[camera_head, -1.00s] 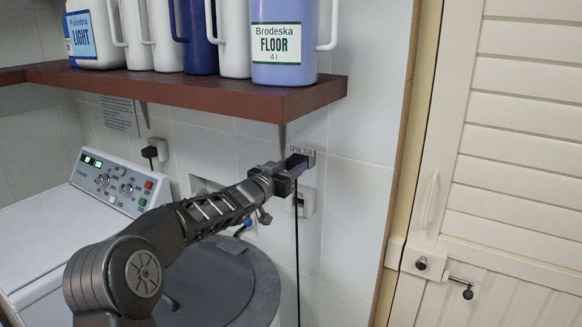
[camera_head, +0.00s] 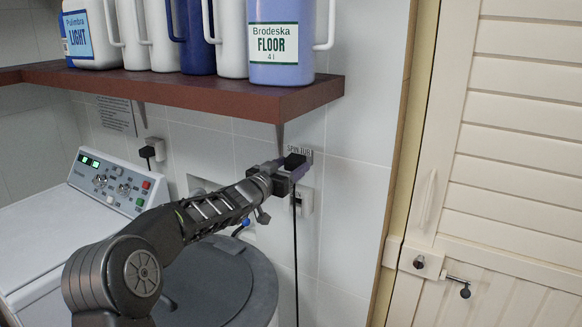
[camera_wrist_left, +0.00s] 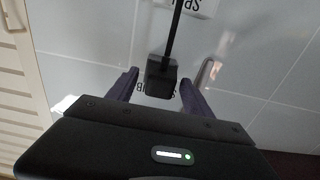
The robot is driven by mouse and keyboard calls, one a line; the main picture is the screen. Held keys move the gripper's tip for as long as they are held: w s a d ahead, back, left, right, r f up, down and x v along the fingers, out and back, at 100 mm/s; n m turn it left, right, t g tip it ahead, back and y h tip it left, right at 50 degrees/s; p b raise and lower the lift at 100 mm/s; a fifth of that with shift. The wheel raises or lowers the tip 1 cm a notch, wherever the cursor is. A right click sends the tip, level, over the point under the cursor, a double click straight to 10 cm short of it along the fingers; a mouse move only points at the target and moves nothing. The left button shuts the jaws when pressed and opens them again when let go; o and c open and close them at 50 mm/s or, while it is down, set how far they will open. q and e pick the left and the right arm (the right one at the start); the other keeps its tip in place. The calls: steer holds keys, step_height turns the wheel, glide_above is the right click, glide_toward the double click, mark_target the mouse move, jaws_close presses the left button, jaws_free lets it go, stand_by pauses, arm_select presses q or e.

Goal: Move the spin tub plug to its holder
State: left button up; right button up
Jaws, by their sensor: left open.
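My left gripper (camera_head: 293,172) is at the tiled wall under the shelf's right end, just below the SPIN TUB label (camera_head: 300,150). The black spin tub plug (camera_head: 294,161) is at its fingertips, and its black cord (camera_head: 296,262) hangs down. In the left wrist view the plug (camera_wrist_left: 161,77) is between the two purple fingers of the open gripper (camera_wrist_left: 160,92), with gaps on both sides. The plug is at or close to the wall label; whether a holder supports it is hidden. My right gripper is not in view.
A wall socket (camera_head: 304,202) is just below the gripper. The brown shelf (camera_head: 215,98) with several jugs overhangs it. The grey tub lid (camera_head: 222,285) and the control panel (camera_head: 115,184) are lower left. A louvred door (camera_head: 515,150) is at right.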

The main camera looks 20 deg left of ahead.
arm_select(q)
steer(key=s+a+b, duration=0.1)
steer(key=s+b, duration=0.1)
steer(key=s, duration=0.5)
steer(key=shift+s, duration=0.25)
stand_by(0.6)
